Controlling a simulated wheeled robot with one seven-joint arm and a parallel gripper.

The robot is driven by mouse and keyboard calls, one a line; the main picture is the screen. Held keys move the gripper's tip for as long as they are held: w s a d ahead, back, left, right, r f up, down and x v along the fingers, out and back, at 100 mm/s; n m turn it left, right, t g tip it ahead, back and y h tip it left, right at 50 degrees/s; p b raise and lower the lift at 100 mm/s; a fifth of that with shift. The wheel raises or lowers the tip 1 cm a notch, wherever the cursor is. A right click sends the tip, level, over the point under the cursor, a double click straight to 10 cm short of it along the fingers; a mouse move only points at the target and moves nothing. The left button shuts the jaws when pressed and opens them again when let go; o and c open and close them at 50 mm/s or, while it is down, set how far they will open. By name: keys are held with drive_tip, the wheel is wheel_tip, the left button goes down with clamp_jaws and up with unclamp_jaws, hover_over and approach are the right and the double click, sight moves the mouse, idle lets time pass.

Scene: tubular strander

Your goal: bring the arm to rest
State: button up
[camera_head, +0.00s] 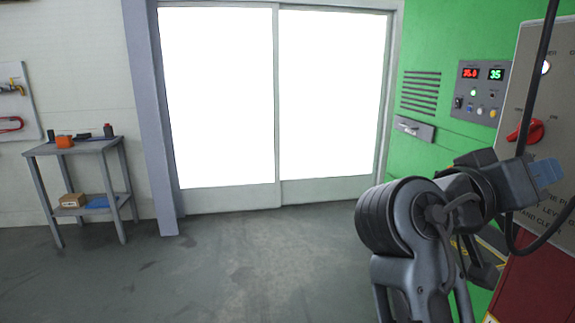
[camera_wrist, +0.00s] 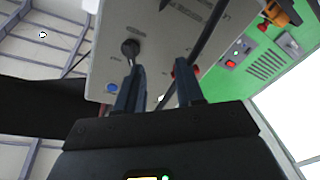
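My arm rises at the right of the head view, bent, with my gripper (camera_head: 547,173) close in front of a grey control box (camera_head: 522,88). In the wrist view my gripper (camera_wrist: 160,82) has its two blue fingers apart, with nothing held between them. The grey box (camera_wrist: 165,30) fills the space beyond the fingers. A red rotary switch (camera_head: 526,131) is on the box, just above the gripper in the head view. I cannot tell whether the fingers touch the box.
A black cable (camera_head: 539,75) hangs in front of the box, near my gripper. A green machine wall (camera_head: 440,40) carries a panel with red and green displays (camera_head: 482,74). A grey side table (camera_head: 88,147) stands at left. The floor (camera_head: 240,265) before the bright sliding doors is clear.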

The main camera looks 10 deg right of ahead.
wheel_tip(320, 180, down, 16)
drive_tip(key=a+n+t+y, duration=0.2)
drive_tip(key=n+t+y, duration=0.3)
drive_tip(key=n+t, duration=0.4)
drive_tip(key=s+a+f+n+t+y, duration=0.1)
drive_tip(key=s+a+f+n+y, duration=0.15)
drive_tip(key=f, duration=0.35)
drive_tip(key=s+a+f+n+y, duration=0.1)
drive_tip(key=s+a+f+y, duration=0.1)
drive_tip(key=s+f+y, duration=0.25)
drive_tip(key=s+a+f+y, duration=0.2)
drive_tip(key=s+a+y, duration=0.1)
drive_tip(key=s, duration=0.4)
drive_tip(key=s+a+f+y, duration=0.2)
drive_tip(key=s+a+f, duration=0.1)
drive_tip(key=s, duration=0.3)
drive_tip(key=s+r+m+t+y, duration=0.1)
drive_tip(key=s+r+m, duration=0.3)
drive_tip(key=s, duration=0.8)
drive_tip(key=shift+s+a+r, duration=0.4)
drive_tip(key=shift+a+r, duration=0.05)
